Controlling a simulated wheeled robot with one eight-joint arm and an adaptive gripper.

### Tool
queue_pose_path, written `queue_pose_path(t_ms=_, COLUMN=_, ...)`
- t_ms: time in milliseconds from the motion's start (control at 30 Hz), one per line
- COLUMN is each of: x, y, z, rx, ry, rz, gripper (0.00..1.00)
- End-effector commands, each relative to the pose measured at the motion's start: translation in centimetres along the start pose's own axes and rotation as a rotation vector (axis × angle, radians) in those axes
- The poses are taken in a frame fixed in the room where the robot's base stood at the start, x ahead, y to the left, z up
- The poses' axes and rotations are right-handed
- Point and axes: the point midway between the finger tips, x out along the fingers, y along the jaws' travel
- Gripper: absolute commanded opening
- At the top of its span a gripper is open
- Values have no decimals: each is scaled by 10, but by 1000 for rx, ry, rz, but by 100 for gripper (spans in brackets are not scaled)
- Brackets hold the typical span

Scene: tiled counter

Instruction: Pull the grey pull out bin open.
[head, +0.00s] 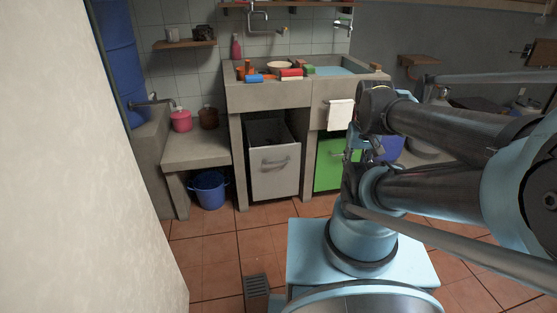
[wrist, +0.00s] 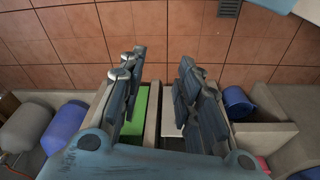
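The grey pull out bin (head: 272,178) is under the counter in the head view, between two concrete supports. A bar handle runs across the upper part of its front. Its dark inside shows above the front edge. My gripper (wrist: 158,68) is open in the wrist view, its two dark fingers well apart with nothing between the tips. In the head view my gripper is largely hidden by my arm, to the right of the grey bin and near the green bin (head: 328,172). It appears apart from the grey bin's handle.
A blue bucket (head: 209,190) stands under the low bench at left. A white towel (head: 340,115) hangs over the green bin. The counter (head: 265,96) carries several small items and a sink. The tiled floor (head: 215,250) in front of the grey bin is clear, except for a floor drain (head: 257,286).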

Motion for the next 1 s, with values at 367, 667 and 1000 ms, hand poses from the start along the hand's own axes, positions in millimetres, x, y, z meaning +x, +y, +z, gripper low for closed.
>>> queue_pose_path(t_ms=367, x=-14, y=-2, z=-7, rx=-50, ry=11, rz=-1, gripper=31)
queue_pose_path(t_ms=667, x=-34, y=-11, z=-70, rx=-263, ry=13, rz=-7, gripper=31)
queue_pose_path(t_ms=1000, x=-39, y=-32, z=-152, rx=-526, ry=16, rz=-13, gripper=31)
